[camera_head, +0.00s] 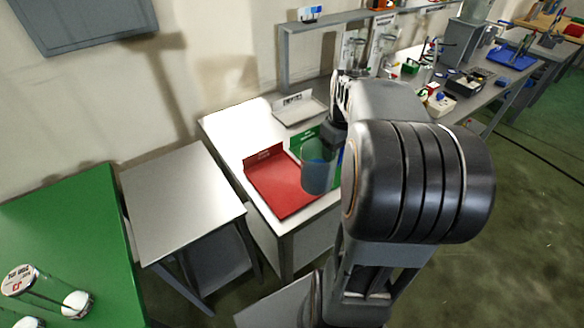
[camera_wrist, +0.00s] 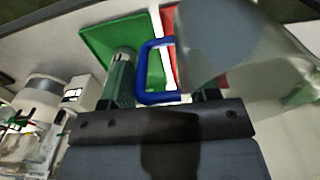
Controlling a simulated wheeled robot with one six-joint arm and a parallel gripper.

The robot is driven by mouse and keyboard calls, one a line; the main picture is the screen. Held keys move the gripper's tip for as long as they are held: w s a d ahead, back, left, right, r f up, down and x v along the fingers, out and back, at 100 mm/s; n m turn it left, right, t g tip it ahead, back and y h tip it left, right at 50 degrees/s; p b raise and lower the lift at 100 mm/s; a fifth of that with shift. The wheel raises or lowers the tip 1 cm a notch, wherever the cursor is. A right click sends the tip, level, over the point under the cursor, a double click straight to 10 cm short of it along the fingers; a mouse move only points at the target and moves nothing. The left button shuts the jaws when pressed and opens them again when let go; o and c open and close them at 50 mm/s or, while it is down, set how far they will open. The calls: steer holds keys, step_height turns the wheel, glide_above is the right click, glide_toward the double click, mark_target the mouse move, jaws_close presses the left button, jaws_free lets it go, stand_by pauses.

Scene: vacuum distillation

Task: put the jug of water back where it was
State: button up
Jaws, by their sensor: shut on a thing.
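The jug (camera_head: 318,168) is clear with blue water in it. In the head view it hangs upright at the front right of the red tray (camera_head: 283,187); I cannot tell if it touches it. In the wrist view its clear body (camera_wrist: 215,45) fills the upper right and its blue handle (camera_wrist: 143,72) runs down between my fingers. My gripper (camera_head: 335,133) is shut on the jug, at its handle in the wrist view (camera_wrist: 158,98). My arm hides part of the bench to the right of the jug.
A green tray (camera_head: 303,139) lies behind the red one, and a pale tray (camera_head: 299,108) further back. A grey table (camera_head: 180,195) at left is bare. Apparatus crowds the right-hand bench.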

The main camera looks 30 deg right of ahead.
mark_target(318, 146)
steer(key=w+f, duration=0.1)
steer(key=w, duration=0.1)
steer(key=w+a+p, duration=0.1)
steer(key=w, duration=0.1)
steer(key=w+a+f, duration=0.1)
steer(key=w, duration=0.1)
steer(key=shift+w+f, duration=0.15)
steer(key=shift+f, duration=0.2)
steer(key=shift+w+a+f+p, duration=0.25)
steer(key=shift+w+f, duration=0.65)
steer(key=shift+f, duration=0.7)
steer(key=shift+w+a+f+p, duration=0.25)
steer(key=shift+w+f, duration=0.7)
steer(key=shift+f, duration=0.6)
steer(key=shift+w+a+f+p, duration=0.15)
steer(key=shift+w+f+p, duration=0.2)
steer(key=shift+w+f, duration=0.9)
steer(key=shift+s+f, duration=0.35)
steer(key=shift+f, duration=0.1)
steer(key=shift+f, duration=0.15)
steer(key=o, duration=1.4)
